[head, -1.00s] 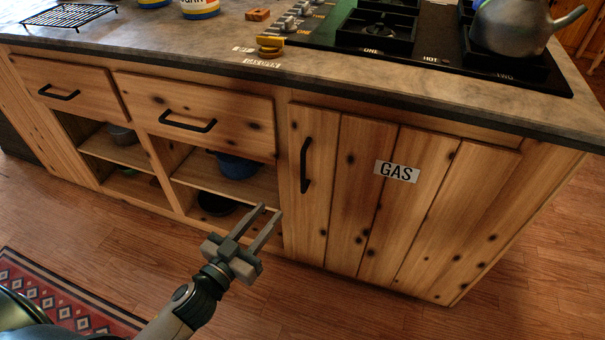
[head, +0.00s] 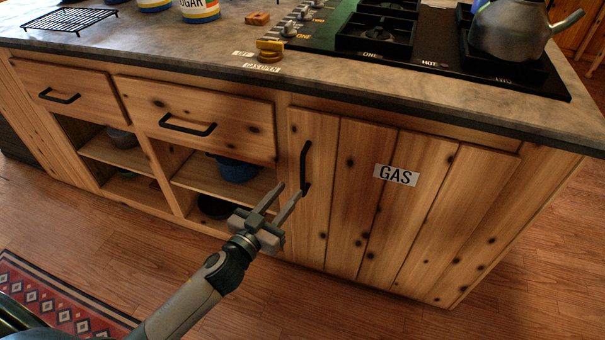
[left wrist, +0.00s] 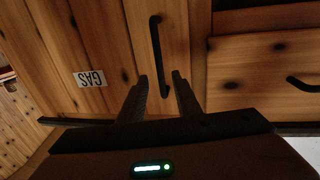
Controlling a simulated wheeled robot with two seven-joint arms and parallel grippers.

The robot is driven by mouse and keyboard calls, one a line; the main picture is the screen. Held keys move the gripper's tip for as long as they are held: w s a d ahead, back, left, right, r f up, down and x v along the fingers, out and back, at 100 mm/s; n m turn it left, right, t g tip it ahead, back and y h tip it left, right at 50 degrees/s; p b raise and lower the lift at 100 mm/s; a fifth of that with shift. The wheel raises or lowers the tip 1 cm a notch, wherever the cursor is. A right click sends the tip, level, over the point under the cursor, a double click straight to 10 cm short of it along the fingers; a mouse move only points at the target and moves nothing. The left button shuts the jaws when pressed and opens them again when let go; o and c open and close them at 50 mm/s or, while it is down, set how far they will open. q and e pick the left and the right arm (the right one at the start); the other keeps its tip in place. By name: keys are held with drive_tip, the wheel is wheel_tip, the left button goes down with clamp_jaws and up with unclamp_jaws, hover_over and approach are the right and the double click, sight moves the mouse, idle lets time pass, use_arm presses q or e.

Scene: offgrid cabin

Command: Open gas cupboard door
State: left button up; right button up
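The gas cupboard door (head: 345,220) is a pale knotty plank door with a white GAS label (head: 396,175); it is closed. Its black vertical bar handle (head: 305,168) is near the door's left edge. My left gripper (head: 290,192) is open and empty, with its fingertips by the lower end of the handle. In the left wrist view, which is upside down, the handle (left wrist: 156,55) stands ahead of the two spread fingers (left wrist: 160,82), its near end between them in the picture. I cannot tell whether they touch it. My right gripper is not in view.
Left of the door are open shelves with a blue pot (head: 238,170), under drawers with black handles (head: 188,128). The countertop (head: 225,55) above carries a stove with a kettle (head: 510,28). The wooden floor (head: 320,305) before the door is clear; a red rug (head: 60,300) lies at left.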

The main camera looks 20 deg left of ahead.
sight(301, 177)
use_arm(q)
drive_tip(key=x, duration=0.8)
drive_tip(key=shift+w, duration=0.25)
drive_tip(key=shift+d, duration=0.1)
clamp_jaws()
